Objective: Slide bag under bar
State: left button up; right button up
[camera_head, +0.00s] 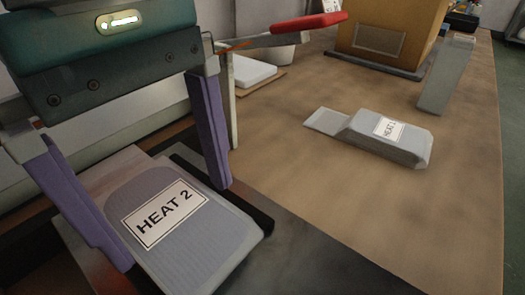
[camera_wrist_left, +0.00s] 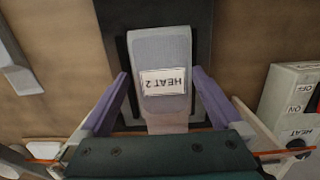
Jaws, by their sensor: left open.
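A grey bag labelled HEAT 2 (camera_head: 210,238) lies flat on a dark plate (camera_head: 250,203) in the head view's lower left. It also shows label-up in the left wrist view (camera_wrist_left: 165,100), its paler tail running toward my gripper's body. My left gripper (camera_head: 171,224) is open, its purple fingers on either side of the bag; the wrist view (camera_wrist_left: 160,76) shows gaps beside the bag. A pale bar-like arm with a red handle (camera_head: 308,22) extends behind the gripper. Whether the bag's tail is under it is hidden by my gripper. My right gripper is out of view.
A second grey bag labelled HEAT 1 (camera_head: 385,138) lies on the brown table (camera_head: 300,190). A grey slab (camera_head: 447,75) is behind it. A yellow-brown box (camera_head: 385,28) stands at the back. A box with OFF, ON and HEAT labels (camera_wrist_left: 285,100) is right in the wrist view.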

pick_arm(q)
jog(key=r, duration=0.1)
jog(key=w+r, duration=0.1)
jog(key=shift+a+r, duration=0.3)
jog(key=shift+g+h, duration=0.4)
jog(key=shift+h, duration=0.4)
jog(key=s+d+r, duration=0.1)
jog(key=s+d+r+p, duration=0.1)
jog(key=shift+d+r, duration=0.25)
jog(key=shift+d, duration=0.1)
jog(key=shift+s+d+r+p, duration=0.3)
jog(key=shift+s+d+r, duration=0.05)
jog(key=shift+d+r, duration=0.15)
